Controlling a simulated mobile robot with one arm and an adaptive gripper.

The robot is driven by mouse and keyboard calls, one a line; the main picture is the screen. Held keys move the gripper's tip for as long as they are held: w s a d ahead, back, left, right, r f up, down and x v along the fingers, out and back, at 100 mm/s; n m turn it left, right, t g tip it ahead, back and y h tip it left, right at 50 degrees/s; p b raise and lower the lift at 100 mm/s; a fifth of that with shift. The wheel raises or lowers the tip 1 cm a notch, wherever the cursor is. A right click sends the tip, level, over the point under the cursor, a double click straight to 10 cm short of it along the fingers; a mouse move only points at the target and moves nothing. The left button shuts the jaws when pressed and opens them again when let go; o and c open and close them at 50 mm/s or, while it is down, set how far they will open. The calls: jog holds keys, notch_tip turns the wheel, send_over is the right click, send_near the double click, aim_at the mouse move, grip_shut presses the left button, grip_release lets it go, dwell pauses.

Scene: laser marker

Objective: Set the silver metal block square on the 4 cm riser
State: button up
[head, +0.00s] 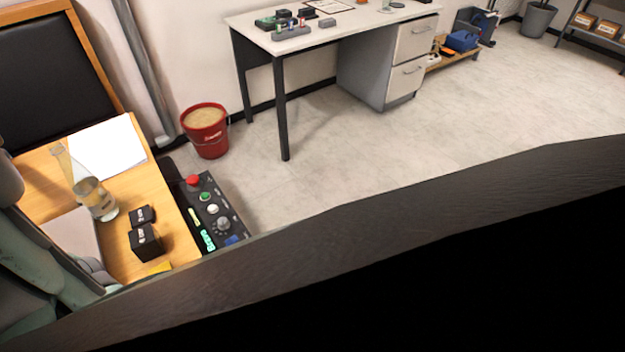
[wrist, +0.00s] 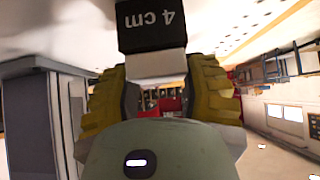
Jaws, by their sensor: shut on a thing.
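In the wrist view, my gripper (wrist: 156,70) has its yellow ribbed fingers closed on a pale silver block (wrist: 156,62), which shows as a light band between the fingertips. The black riser marked "4 cm" (wrist: 152,24) lies just beyond the block at the top of the picture. Their edges meet in this view; I cannot tell whether they touch. In the head view, two black blocks with white markings, a smaller one (head: 142,215) and a larger one (head: 146,243), stand on the wooden table; their markings are too small to read. My gripper is not clearly seen there.
The wooden table (head: 150,187) also bears a glass jar (head: 102,205) and white paper (head: 106,150). A dark control panel (head: 213,212) with buttons adjoins its right edge. A red bucket (head: 204,131) and a desk (head: 300,42) stand beyond, with open floor to the right.

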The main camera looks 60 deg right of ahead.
jog(key=shift+f, duration=0.15)
jog(key=o, duration=1.2)
